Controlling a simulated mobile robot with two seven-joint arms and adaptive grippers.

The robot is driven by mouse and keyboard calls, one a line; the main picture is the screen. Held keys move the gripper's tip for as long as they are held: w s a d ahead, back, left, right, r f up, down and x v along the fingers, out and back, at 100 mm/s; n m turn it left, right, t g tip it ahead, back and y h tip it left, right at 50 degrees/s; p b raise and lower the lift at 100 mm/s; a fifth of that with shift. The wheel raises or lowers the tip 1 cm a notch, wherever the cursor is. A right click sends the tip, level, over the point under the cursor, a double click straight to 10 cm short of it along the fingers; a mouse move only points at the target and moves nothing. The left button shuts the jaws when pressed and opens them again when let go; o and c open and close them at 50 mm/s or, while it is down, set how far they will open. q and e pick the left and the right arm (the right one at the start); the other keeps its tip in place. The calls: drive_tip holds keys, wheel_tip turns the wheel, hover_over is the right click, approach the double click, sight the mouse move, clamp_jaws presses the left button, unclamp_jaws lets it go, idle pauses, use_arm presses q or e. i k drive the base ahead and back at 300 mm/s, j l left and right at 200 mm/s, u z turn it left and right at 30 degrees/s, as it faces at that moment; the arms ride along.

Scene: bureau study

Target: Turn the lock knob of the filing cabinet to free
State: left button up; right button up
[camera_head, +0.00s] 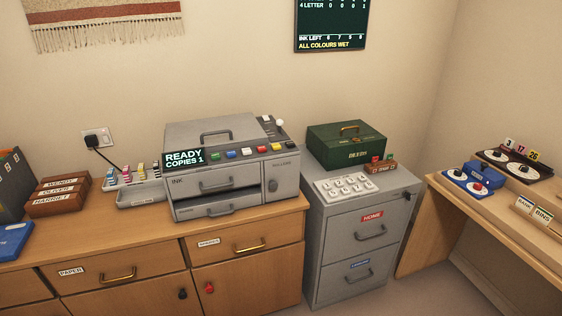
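The grey filing cabinet (336,243) stands on the floor right of the wooden sideboard. Its two front drawers look shut; the upper has a red label reading HOME and the lower a blue label too small to read surely. A small dark knob-like part (408,196) shows near the top right of the cabinet. I cannot tell surely that it is the lock knob, nor which way it is turned. Neither of my grippers is in view.
A green box (347,143) and a white pad with round buttons (344,186) sit on the cabinet top. A grey printer (218,172) stands on the sideboard (128,274) at left. A wooden desk (438,206) is at right. The space before the cabinet looks clear.

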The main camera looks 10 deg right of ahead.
sight(406, 194)
drive_tip(key=z, duration=1.3)
